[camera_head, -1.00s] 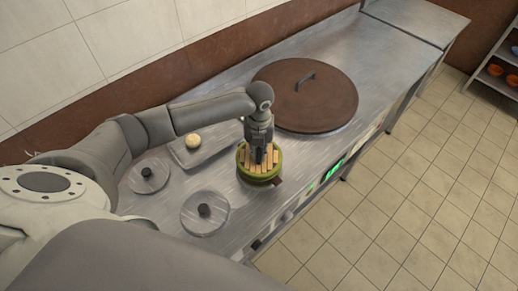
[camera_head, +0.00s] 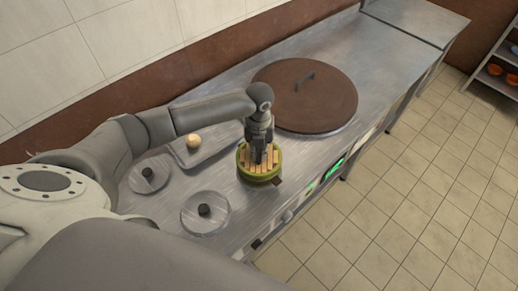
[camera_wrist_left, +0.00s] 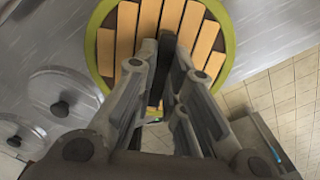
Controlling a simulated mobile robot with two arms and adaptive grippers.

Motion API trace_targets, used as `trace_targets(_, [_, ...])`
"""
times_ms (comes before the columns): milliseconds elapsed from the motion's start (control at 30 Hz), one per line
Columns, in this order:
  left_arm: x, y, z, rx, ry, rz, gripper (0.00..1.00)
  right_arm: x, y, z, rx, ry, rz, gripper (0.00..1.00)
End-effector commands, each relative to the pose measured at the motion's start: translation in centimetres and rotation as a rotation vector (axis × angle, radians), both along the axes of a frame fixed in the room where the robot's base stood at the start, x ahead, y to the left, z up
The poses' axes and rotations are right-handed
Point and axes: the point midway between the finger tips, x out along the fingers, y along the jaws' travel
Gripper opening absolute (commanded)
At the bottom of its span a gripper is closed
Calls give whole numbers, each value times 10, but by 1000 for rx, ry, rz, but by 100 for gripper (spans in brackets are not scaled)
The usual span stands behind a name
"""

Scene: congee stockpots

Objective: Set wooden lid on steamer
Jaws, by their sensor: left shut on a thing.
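The wooden lid (camera_head: 249,163) is a round disc of light slats. It sits within the olive-green round rim of the steamer (camera_head: 258,180) on the steel counter. The slats of the lid (camera_wrist_left: 106,48) and the green rim (camera_wrist_left: 226,63) also fill the top of the left wrist view. I cannot tell whether the lid rests fully on the steamer. My right gripper is not in view.
A big brown pot lid (camera_head: 305,95) lies behind the steamer. A tray (camera_head: 207,150) with a round bun (camera_head: 193,141) is to the left. Two small round metal lids (camera_head: 205,212) (camera_head: 149,176) lie on the counter (camera_head: 400,60). Its front edge is close to the steamer.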

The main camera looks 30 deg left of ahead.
Motion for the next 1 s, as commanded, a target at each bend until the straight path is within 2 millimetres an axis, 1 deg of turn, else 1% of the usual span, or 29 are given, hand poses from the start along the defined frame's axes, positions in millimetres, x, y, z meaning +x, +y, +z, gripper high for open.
trace_targets(267, [0,0,0,-1,0,0,0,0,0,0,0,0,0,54])
trace_targets(567, [0,0,1,-1,0,0,0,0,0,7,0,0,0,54])
trace_targets(1000, [0,0,-2,0,0,0,0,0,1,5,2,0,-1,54])
